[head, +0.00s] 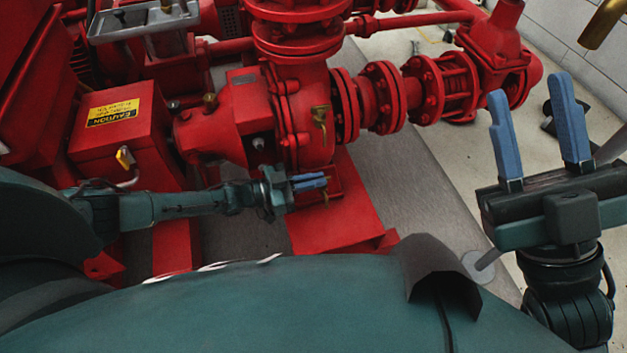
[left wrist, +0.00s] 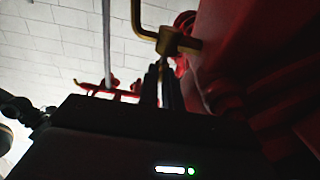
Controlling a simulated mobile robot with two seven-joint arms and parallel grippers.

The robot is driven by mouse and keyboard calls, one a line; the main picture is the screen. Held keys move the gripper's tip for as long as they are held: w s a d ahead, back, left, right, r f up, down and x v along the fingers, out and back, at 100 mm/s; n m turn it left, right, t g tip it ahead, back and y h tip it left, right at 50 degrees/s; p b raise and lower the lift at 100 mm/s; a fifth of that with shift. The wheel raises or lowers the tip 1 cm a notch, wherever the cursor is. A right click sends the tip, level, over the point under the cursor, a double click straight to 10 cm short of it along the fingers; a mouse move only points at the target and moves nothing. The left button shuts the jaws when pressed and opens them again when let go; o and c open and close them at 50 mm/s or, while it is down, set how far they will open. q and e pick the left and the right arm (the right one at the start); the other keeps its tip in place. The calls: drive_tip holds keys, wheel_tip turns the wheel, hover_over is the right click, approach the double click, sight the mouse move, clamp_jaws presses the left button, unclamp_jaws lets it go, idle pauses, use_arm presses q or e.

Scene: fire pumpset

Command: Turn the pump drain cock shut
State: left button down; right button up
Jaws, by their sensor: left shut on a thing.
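The pump drain cock is a small brass fitting (left wrist: 168,42) with a bent lever, at the top middle of the left wrist view, beside the red pump casing. My left gripper (head: 326,178) reaches in from the left to the lower front of the red pump (head: 290,115). Its blue fingers are close together. In the left wrist view its dark fingers (left wrist: 163,68) end at the brass fitting and are shut on it. In the head view the fingers largely hide the cock. My right gripper (head: 531,88) is open and empty at the right, apart from the pump.
Another brass cock (head: 320,115) hangs on the pump casing above my left gripper. A red box with a yellow caution label (head: 113,112) stands left of the pump. Flanged red pipework (head: 385,97) runs to the upper right. Pale floor (head: 470,155) lies open between pipework and right gripper.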

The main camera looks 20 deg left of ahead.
use_arm(q)
drive_tip(key=c, duration=1.6)
unclamp_jaws()
